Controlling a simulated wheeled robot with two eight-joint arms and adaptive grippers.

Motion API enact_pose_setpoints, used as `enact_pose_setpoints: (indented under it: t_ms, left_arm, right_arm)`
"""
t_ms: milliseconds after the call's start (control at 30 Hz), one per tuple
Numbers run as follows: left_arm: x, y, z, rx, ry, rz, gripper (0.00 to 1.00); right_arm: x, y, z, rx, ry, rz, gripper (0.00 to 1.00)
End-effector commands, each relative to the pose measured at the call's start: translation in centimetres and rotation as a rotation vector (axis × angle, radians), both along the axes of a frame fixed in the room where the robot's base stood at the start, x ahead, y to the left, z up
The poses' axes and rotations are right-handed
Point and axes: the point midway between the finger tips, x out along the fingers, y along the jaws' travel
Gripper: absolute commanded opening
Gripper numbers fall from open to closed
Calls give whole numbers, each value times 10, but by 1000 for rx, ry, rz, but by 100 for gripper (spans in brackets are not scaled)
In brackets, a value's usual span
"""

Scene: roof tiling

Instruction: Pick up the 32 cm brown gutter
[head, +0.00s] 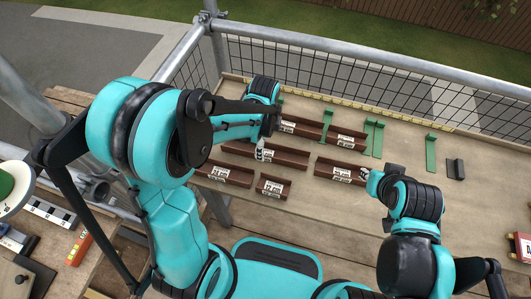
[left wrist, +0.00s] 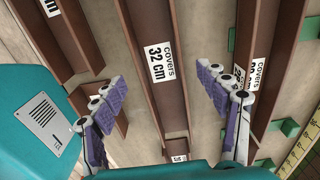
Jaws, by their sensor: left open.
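The brown gutter (left wrist: 148,25) with the label "covers 32 cm" lies in the middle of the left wrist view. In the head view this gutter (head: 288,156) lies in the middle row on the bench, partly hidden by my left gripper (head: 262,153). My left gripper (left wrist: 160,78) is open, with one purple-padded finger on each side of the gutter and no visible contact. Whether the fingertips are above or level with its walls is unclear. My right gripper (head: 367,178) is near the right end of another brown gutter (head: 330,169); its fingers are mostly hidden.
Other brown gutters (head: 225,174) lie close by on the bench (head: 400,210), including a short one (head: 272,186) in front. Green brackets (head: 374,138) and a dark piece (head: 456,168) lie behind and right. A railing with mesh (head: 390,98) bounds the far side.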

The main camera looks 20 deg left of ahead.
Motion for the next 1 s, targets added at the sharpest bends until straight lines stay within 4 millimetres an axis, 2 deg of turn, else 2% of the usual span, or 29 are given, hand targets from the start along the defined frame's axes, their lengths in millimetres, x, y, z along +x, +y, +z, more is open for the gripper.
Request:
enact_pose_setpoints:
  t_ms: [33, 167, 400, 633, 1000]
  left_arm:
    - [1, -2, -13, 0, 0, -1, 74]
    - [1, -2, -30, 0, -1, 1, 74]
    - [1, -2, -31, 0, -1, 1, 74]
    - [1, -2, -31, 0, -1, 1, 13]
    - [1, -2, -27, 0, -1, 1, 12]
  right_arm:
    - [0, 0, -10, 0, 0, 0, 26]
    - [0, 0, -17, 0, 0, 0, 26]
    - [0, 0, -16, 0, 0, 0, 26]
    - [0, 0, -16, 0, 0, 0, 26]
    - [0, 0, -14, 0, 0, 0, 26]
